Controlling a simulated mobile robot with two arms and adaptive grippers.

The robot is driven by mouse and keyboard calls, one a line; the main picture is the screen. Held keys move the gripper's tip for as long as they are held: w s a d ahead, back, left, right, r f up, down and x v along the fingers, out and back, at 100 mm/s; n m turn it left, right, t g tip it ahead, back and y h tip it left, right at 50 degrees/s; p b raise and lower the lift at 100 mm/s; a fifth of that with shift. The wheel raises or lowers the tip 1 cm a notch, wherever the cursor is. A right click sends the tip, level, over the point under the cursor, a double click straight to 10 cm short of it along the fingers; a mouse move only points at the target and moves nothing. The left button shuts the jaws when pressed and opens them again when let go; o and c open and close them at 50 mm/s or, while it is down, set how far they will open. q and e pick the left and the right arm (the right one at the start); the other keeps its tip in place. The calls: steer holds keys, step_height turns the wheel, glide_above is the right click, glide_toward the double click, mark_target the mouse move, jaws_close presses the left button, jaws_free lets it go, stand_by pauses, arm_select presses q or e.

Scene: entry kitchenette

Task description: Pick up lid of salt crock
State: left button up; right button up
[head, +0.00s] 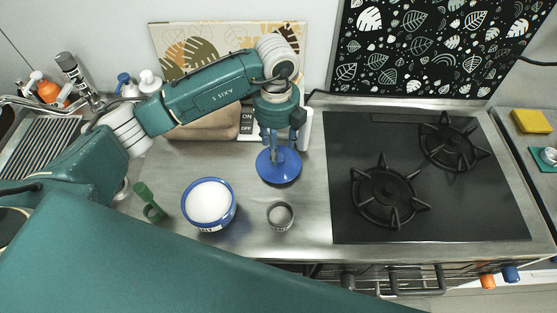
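The salt crock (209,225) stands open on the counter, a white round pot with a blue rim and white salt inside. Its lid, a blue disc (279,175), is to the right of and behind the crock, off it. My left gripper (280,152) points down over the middle of the lid, with its fingertips at the lid's centre. The fingers hide the lid's knob, so I cannot tell whether they are closed on it or whether the lid lies on the counter. My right gripper is not in view.
A small grey round cup (280,215) stands in front of the lid. A green tool (149,203) lies left of the crock. The black hob (430,180) is at the right, the sink (40,120) at the left. A leaf-patterned board (190,48) leans behind my arm.

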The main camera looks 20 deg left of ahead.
arm_select(q)
steer(key=f+p, duration=0.2)
steer(key=f, duration=0.2)
steer(key=shift+d+f, duration=0.2)
steer(key=shift+f, duration=0.2)
steer(key=shift+w+f, duration=0.1)
steer(key=shift+c, duration=1)
jaws_close()
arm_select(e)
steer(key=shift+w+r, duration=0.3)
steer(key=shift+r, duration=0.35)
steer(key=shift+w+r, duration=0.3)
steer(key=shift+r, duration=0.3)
